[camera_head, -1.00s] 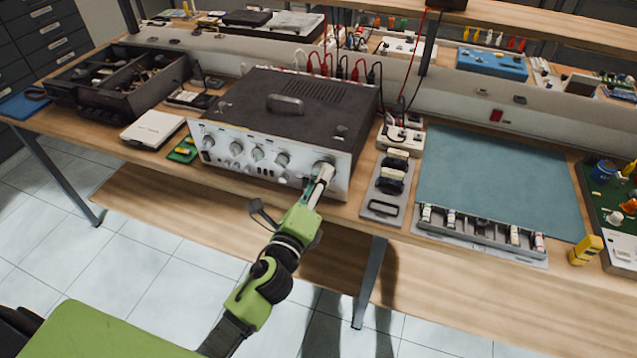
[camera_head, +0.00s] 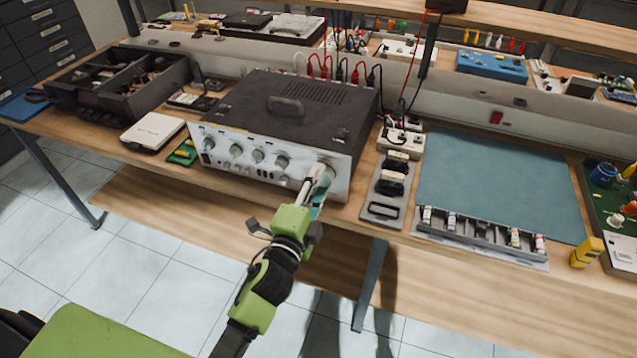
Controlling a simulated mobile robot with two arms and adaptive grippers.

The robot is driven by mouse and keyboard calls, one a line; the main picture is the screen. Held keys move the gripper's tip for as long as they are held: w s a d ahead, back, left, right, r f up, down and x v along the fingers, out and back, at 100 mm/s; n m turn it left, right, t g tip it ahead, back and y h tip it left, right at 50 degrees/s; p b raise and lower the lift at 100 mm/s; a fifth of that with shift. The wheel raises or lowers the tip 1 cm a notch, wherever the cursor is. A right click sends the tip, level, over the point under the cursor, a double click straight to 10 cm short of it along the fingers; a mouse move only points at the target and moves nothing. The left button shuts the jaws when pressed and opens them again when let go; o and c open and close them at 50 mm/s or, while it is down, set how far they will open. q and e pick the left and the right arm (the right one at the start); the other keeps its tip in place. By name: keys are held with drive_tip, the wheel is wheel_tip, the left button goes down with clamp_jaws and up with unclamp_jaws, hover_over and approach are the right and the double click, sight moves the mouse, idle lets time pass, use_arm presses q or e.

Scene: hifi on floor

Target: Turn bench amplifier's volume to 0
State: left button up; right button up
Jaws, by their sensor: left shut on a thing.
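The bench amplifier (camera_head: 290,115) is a dark box with a silver front panel, standing near the front edge of the bench. A row of smaller knobs runs along the panel's left and middle. The large knob (camera_head: 325,168) sits at the panel's right end. My left gripper (camera_head: 318,180) is at this large knob and is shut on it, with the fingers covering much of it. The knob's pointer and scale are too small and hidden to read. My right gripper is not in view.
A white box (camera_head: 152,131) and a green circuit board (camera_head: 184,152) lie left of the amplifier. A grey tray (camera_head: 384,210) with dark parts lies close on its right, beside a teal mat (camera_head: 490,180). Red and black cables rise behind the amplifier.

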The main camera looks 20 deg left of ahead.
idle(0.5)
use_arm(q)
drive_tip(key=o, duration=1.1)
drive_tip(key=s, duration=1.2)
drive_tip(key=shift+a, duration=0.25)
